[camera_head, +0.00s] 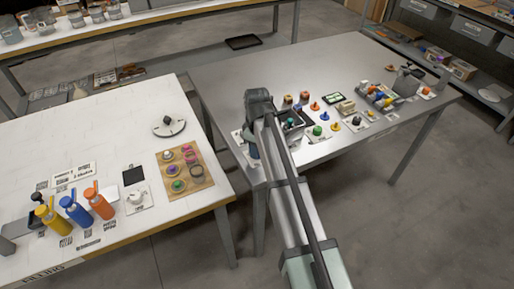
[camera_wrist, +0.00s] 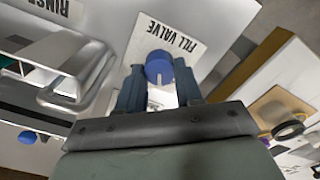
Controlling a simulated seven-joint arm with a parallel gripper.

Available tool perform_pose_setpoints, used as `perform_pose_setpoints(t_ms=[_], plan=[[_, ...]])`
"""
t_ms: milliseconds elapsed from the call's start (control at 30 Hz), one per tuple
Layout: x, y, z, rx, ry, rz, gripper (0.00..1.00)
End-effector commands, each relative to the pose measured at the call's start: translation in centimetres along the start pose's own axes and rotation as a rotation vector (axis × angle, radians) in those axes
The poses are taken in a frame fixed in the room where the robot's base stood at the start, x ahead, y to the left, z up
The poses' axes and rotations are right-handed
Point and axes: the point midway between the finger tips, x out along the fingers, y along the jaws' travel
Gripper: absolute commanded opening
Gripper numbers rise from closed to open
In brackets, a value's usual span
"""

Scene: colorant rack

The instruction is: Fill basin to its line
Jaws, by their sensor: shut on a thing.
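My gripper (camera_wrist: 160,92) is shut on a round blue knob (camera_wrist: 158,66), which sits between its two fingers in the wrist view. A white label reading FILL VALVE (camera_wrist: 166,42) lies just behind the knob. A metal basin (camera_wrist: 88,78) with a rounded rim stands to the left of the gripper, apart from it. Its water level and line cannot be made out. In the head view my arm reaches to the near left corner of the grey table and hides the knob and much of the basin.
The grey table (camera_head: 235,82) holds several small coloured items right of my arm; its back left is bare. A white table (camera_head: 95,125) at left carries several bottles (camera_head: 75,210) and a wooden board (camera_head: 204,184). A gap separates the tables. A RINSE label (camera_wrist: 48,8) shows above the basin.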

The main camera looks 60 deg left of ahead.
Motion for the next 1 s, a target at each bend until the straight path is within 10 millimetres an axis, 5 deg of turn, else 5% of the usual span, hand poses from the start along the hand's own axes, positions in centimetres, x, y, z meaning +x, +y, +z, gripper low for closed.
perform_pose_setpoints(t_ms=[267, 300, 567, 1000], plan=[[0.0, 0.0, 0.0, 0.005, 0.000, 0.000, 0.05], [0.0, 0.0, 0.0, 0.005, 0.000, 0.000, 0.36], [0.0, 0.0, 0.0, 0.004, 0.000, 0.000, 0.61], [-1.4, 0.0, 0.0, 0.004, 0.000, 0.001, 0.61]])
